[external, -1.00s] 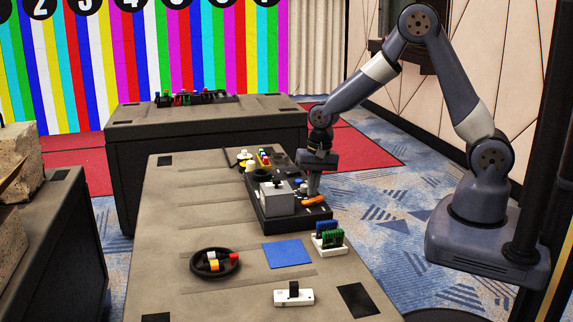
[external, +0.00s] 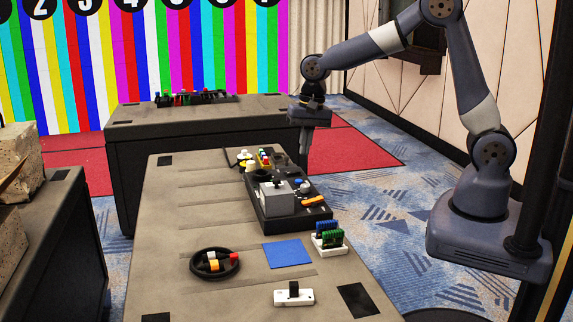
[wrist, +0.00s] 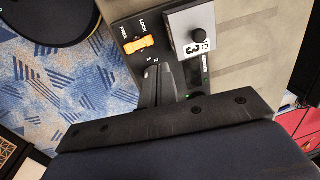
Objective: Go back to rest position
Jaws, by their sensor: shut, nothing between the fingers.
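My gripper (external: 303,163) is shut and empty. In the external view it hangs above the far right part of the black control box (external: 262,222), with its fingers pointing down. It also shows in the wrist view (wrist: 162,68), fingers together over the black panel. The panel has an orange switch (wrist: 138,45) between the labels LOCK and FREE. In the external view the orange switch (external: 313,201) and grey block (external: 277,197) sit on the control box below my gripper.
The table (external: 205,200) also holds a black dish (external: 215,274) with small coloured pieces, a blue square (external: 287,254), a white holder with green and blue boards (external: 329,239), and a white switch (external: 293,296). A second table (external: 205,120) stands behind. Air above is clear.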

